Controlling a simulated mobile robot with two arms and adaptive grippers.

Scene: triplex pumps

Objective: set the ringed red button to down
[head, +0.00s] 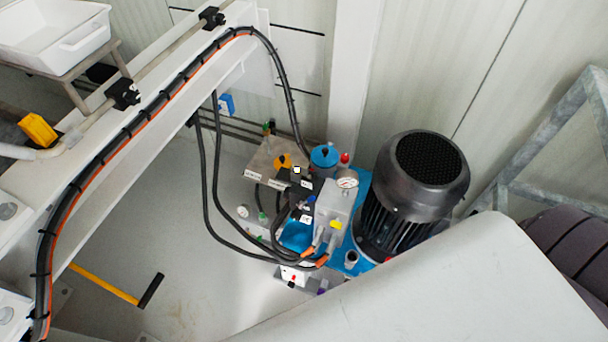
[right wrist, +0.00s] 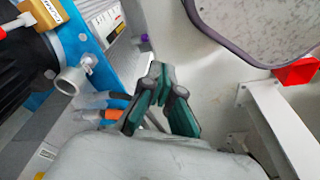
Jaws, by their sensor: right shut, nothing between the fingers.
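A small red spot (head: 293,279) shows on a white box at the foot of the pump unit in the head view. A red cap (head: 345,158) sits higher up, beside a blue round cap. I cannot tell which of them, if either, is the ringed red button, and no ring is clear. My right gripper (right wrist: 160,80) shows in the right wrist view with green finger pads, shut and empty. It is over pale floor, right of the blue pump frame, and no red button is clear near its tips. My left gripper is not in view.
A black motor (head: 425,185) stands right of the gauge (head: 347,182) and valve block. Black hoses (head: 205,185) loop down on the left. A white beam (head: 100,150) crosses the left side. A yellow-handled tool (head: 105,285) is over open floor. The wrist view shows a red part (right wrist: 297,72) at right.

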